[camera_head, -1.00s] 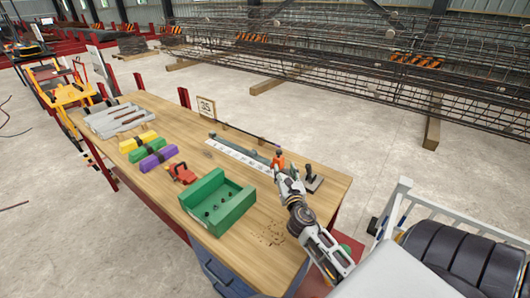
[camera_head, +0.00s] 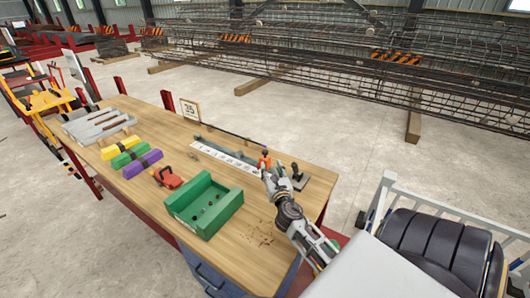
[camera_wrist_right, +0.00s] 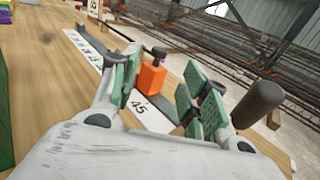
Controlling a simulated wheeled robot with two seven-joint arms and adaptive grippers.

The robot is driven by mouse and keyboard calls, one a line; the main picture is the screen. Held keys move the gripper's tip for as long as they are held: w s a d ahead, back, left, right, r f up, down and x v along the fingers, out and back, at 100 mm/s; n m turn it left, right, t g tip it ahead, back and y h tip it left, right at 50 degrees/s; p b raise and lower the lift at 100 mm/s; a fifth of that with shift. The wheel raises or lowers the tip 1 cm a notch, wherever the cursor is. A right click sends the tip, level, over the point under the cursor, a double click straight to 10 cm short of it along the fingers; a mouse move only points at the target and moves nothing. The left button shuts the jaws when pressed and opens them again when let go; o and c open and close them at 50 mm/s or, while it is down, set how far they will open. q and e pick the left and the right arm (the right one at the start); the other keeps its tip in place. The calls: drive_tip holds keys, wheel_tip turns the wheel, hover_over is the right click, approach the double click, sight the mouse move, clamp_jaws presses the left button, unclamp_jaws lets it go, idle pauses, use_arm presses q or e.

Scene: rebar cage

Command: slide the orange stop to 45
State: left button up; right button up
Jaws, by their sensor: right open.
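The orange stop (camera_head: 264,160) stands upright on the grey rail at the right end of the white scale strip (camera_head: 222,155) on the workbench. In the right wrist view the orange stop (camera_wrist_right: 152,78) has a dark knob on top and sits beside the printed 45 mark (camera_wrist_right: 138,105). Exact alignment with the mark is hard to tell. My right gripper (camera_head: 268,172) is at the stop. In the wrist view its green-padded fingers (camera_wrist_right: 158,84) are apart, with the stop between them; contact is not clear. My left gripper is out of view.
A dark upright handle (camera_wrist_right: 258,104) stands close to the right of my fingers. A sign reading 35 (camera_head: 190,109) stands behind the rail. A green open box (camera_head: 205,204), a red clamp-like tool (camera_head: 168,176) and coloured blocks lie to the left on the workbench (camera_head: 258,225).

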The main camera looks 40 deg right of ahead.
sight(266, 153)
drive_tip(key=shift+x, duration=6.1)
clamp_jaws()
